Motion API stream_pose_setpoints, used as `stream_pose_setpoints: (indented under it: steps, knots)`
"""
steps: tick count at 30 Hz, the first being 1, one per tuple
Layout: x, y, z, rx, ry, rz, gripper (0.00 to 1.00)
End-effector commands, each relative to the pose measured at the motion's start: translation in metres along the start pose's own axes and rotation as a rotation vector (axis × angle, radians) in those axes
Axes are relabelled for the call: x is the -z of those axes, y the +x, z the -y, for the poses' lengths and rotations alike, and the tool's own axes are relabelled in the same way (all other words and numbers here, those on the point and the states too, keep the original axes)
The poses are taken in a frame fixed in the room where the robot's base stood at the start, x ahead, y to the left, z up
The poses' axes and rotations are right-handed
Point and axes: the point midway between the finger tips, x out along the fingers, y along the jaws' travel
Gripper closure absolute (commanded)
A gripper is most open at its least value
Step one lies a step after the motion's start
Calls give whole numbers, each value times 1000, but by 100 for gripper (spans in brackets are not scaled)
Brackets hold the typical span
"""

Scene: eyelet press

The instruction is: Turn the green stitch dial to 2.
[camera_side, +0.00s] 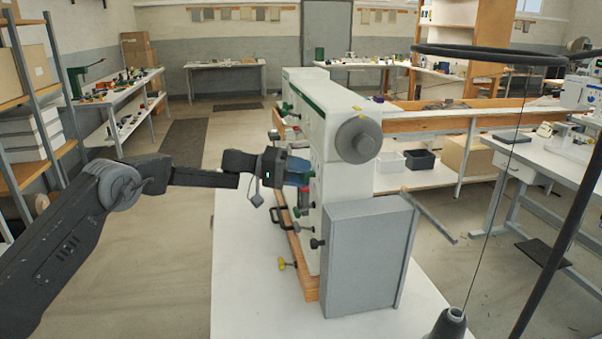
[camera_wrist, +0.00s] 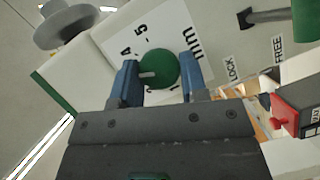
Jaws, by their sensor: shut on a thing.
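The green stitch dial (camera_wrist: 160,69) is a round knob on a white scale plate (camera_wrist: 113,36) in the wrist view. Its white pointer mark lies toward picture left, facing my left blue finger. The numbers 4 and 5 and "mm" show on the plate; other numbers are partly hidden behind my fingers, so I cannot read which one the mark faces. My gripper (camera_wrist: 159,64) is shut on the dial, one blue finger on each side. In the side view my gripper (camera_side: 299,172) reaches the left face of the white machine (camera_side: 322,112), and the dial is hidden there.
A lever (camera_wrist: 262,16) with LOCK and FREE labels sits right of the dial. A box with a red button (camera_wrist: 283,123) is lower right.

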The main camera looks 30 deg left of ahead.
Motion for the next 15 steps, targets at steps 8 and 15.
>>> stream_pose_setpoints:
  steps: [8, 15]
  knots:
    - [0, 0, 2, -101, -242, -3, 84]
    - [0, 0, 4, -189, -453, -4, 84]
